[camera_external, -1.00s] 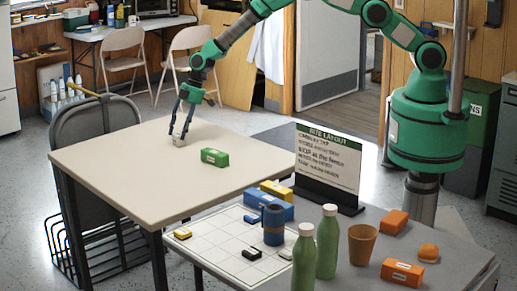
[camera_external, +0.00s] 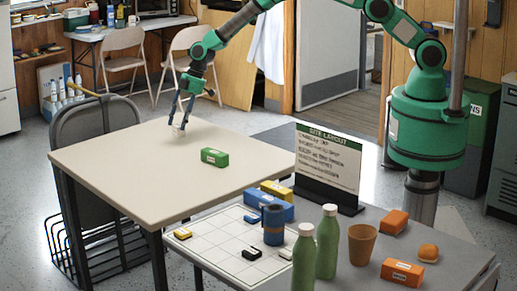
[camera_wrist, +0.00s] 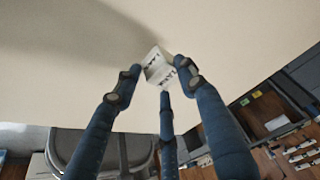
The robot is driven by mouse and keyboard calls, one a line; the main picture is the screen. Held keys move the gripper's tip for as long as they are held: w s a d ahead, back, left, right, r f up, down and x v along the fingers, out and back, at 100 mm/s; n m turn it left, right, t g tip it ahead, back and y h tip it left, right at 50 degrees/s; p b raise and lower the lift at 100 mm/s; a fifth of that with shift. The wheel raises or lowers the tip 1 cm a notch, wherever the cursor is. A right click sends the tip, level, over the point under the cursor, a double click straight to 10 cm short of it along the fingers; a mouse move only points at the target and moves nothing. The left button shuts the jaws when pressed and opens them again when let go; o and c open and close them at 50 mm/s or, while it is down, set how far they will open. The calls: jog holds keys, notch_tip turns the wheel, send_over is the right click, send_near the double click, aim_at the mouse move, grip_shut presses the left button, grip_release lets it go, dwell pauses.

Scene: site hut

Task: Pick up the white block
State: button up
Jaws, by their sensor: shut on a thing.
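The white block (camera_wrist: 157,70) has dark lettering on its faces and sits tilted between my fingertips in the wrist view. My gripper (camera_wrist: 158,76) has three dark blue fingers closed around it. In the external view my gripper (camera_external: 180,126) is over the far left part of the cream table (camera_external: 150,168), with the block hardly visible at the fingertips. The block appears to be held a little above the table top. The fingers hide part of the block.
A green box (camera_external: 214,157) lies on the cream table to the right of my gripper. The rest of that table is clear. In front, a grey table carries a sign (camera_external: 328,160), two green bottles (camera_external: 328,240), a blue mug (camera_external: 273,225) and orange items.

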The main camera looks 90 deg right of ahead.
jog(key=s+r, duration=0.1)
jog(key=s, duration=1.5)
